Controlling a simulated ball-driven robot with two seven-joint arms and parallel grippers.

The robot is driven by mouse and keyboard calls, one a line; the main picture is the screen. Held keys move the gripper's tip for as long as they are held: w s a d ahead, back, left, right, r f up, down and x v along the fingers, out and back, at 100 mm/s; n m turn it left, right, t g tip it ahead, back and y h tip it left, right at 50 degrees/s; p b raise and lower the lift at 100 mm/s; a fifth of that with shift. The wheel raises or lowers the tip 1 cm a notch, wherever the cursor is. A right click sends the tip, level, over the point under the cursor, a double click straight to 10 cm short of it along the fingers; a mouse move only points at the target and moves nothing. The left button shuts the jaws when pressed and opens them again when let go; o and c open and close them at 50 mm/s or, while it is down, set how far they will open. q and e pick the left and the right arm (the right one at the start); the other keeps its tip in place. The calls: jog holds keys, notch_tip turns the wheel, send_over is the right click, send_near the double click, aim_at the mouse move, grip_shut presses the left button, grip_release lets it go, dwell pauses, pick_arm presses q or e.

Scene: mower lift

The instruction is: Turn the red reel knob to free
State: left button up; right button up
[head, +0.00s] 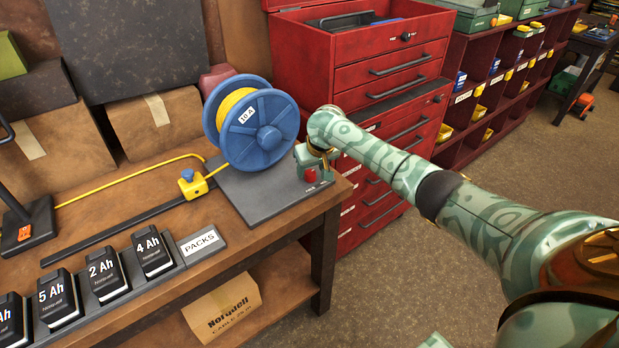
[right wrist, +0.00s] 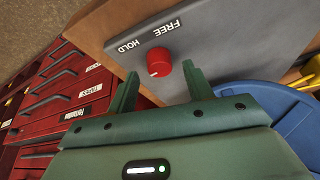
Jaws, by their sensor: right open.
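The red reel knob (right wrist: 159,68) sits on a grey plate marked HOLD and FREE in the right wrist view, with a white mark on its lower left edge. It also shows in the head view (head: 310,175) at the right end of the reel's base plate. My right gripper (right wrist: 161,72) is open, its fingers either side of the knob in the picture, with visible gaps. I cannot tell how deep they reach. In the head view the right gripper (head: 311,163) is at the knob, partly hidden by its wrist. The blue reel (head: 268,136) holds yellow cable. My left gripper is out of view.
A red drawer cabinet (head: 358,62) stands close behind my right arm. Several black battery packs (head: 103,276) sit in a rack at the bench front. A yellow clamp (head: 193,186) with a blue knob is left of the reel. The floor at right is clear.

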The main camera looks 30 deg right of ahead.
jog(key=shift+b+x, duration=0.3)
jog(key=shift+x, duration=0.55)
jog(key=shift+r, duration=0.1)
jog(key=c, duration=1)
jog(key=shift+o, duration=0.2)
